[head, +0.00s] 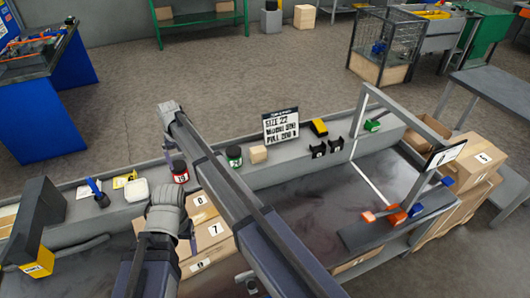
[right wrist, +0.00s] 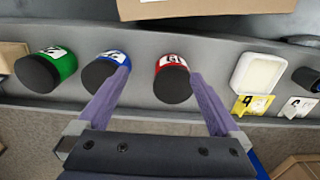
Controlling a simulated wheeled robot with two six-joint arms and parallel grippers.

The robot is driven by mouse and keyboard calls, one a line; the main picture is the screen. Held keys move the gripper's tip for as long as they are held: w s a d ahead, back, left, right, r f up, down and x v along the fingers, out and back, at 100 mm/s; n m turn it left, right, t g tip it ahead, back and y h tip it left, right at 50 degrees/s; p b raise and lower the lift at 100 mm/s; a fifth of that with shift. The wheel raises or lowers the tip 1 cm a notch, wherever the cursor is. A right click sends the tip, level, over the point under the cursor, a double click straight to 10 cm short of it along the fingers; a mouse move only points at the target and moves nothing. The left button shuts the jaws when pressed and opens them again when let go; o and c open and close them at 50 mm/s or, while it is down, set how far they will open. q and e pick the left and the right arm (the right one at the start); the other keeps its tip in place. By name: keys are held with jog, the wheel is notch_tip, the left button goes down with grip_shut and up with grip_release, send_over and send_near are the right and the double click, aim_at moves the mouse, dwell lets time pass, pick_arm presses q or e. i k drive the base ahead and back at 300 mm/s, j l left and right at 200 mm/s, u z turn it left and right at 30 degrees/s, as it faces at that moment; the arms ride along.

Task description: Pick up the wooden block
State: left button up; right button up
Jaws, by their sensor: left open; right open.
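The wooden block (head: 258,154) is a small plain tan cube on the long grey ledge, just right of the green jar in the head view. Part of it shows at the left edge of the right wrist view (right wrist: 12,56). My right gripper (right wrist: 155,95) is open and empty, its purple fingers spread above the blue and red jars, away from the block.
The ledge also carries a green jar (head: 234,156), a red jar (head: 180,171), a blue jar (right wrist: 112,70) and a white container (head: 137,190). A sign (head: 281,126) stands behind the block. Black holders (head: 318,150) stand to its right. A grey frame (head: 400,120) rises farther right.

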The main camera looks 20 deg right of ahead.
aim_at(258, 154)
jog(key=l, duration=0.8)
jog(key=i+l, duration=0.1)
jog(key=l, duration=0.65)
